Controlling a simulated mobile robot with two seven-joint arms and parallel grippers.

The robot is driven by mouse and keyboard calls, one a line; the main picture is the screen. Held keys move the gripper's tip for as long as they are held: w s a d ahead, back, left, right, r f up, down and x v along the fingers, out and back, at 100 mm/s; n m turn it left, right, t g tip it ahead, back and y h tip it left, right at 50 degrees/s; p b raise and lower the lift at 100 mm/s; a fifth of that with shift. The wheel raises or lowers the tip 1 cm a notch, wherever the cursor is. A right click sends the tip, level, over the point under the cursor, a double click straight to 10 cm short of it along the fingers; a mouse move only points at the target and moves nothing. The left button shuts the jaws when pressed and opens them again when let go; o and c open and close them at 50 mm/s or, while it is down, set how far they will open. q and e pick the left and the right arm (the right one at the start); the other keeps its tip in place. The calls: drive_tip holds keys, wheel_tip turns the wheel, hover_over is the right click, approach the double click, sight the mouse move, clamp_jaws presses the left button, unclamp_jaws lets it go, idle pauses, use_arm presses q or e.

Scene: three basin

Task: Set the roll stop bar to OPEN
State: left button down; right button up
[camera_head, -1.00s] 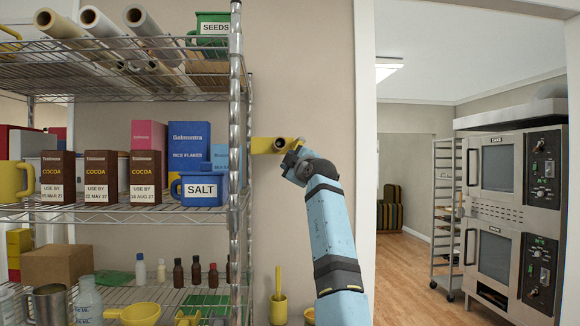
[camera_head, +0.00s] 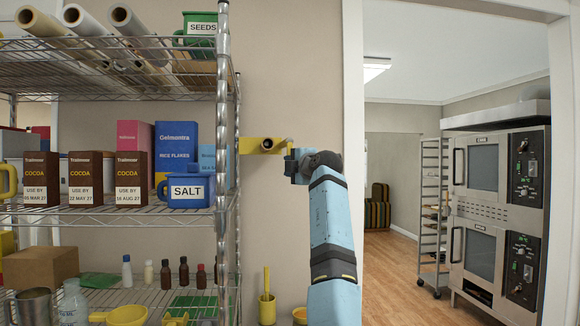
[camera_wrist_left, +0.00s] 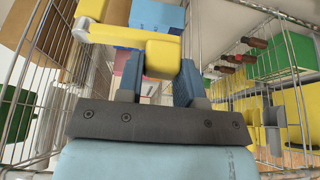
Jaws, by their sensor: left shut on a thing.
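The roll stop bar is a yellow bar (camera_head: 250,146) beside the right post of the wire shelf, near the height of the middle shelf's boxes. It lies level in the head view, with a dark round end. My left gripper (camera_head: 291,160) is at the bar's right end, partly hidden by its own wrist. In the left wrist view, the yellow block end of the bar (camera_wrist_left: 162,57) sits between the two blue-grey fingers of the left gripper (camera_wrist_left: 159,78). The gripper is shut on it. I cannot read any OPEN mark. My right gripper is not in view.
The wire shelf (camera_head: 226,100) on the left holds rolls (camera_head: 135,25), cocoa boxes (camera_head: 85,180), a blue SALT mug (camera_head: 190,190) and small bottles. A doorway edge (camera_head: 352,120) stands close to the right of my arm, with ovens (camera_head: 497,205) beyond.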

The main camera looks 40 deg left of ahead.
use_arm(q)
drive_tip(key=shift+r, duration=0.25)
drive_tip(key=c, duration=1.2)
unclamp_jaws()
drive_tip(key=o, duration=0.4)
drive_tip(key=shift+w+f, duration=0.1)
drive_tip(key=shift+f, duration=0.1)
drive_tip(key=shift+o, duration=0.2)
drive_tip(key=shift+d, duration=0.1)
drive_tip(key=b+v, duration=0.2)
drive_tip(key=v, duration=1.1)
drive_tip(key=shift+d, duration=0.3)
drive_tip(key=shift+r, duration=0.1)
